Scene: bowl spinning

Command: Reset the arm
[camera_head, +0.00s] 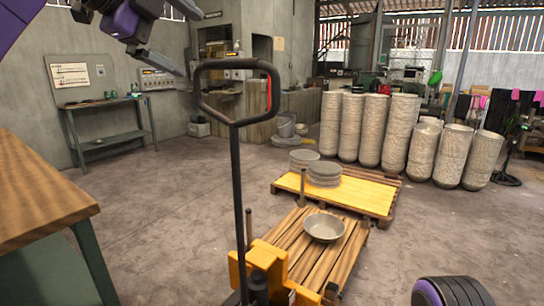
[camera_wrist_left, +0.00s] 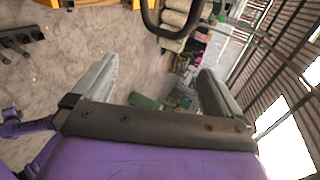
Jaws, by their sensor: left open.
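My left gripper (camera_head: 178,38) is raised high at the upper left of the head view. It is open and empty, and no object touches it. In the left wrist view the two grey fingers of my left gripper (camera_wrist_left: 158,70) are spread wide with nothing between them. Part of my purple and black right arm (camera_head: 450,292) shows at the bottom right of the head view; its gripper is out of view. A grey bowl (camera_head: 324,228) sits upright on a wooden pallet (camera_head: 300,262), well below and apart from the left gripper.
A pallet jack with a black loop handle (camera_head: 237,120) stands in front of me. A wooden table (camera_head: 35,190) is close at left. Stacked bowls (camera_head: 315,172) rest on a yellow-topped pallet (camera_head: 360,192). Tall bowl stacks (camera_head: 400,130) stand behind. The floor (camera_head: 165,215) between table and jack is clear.

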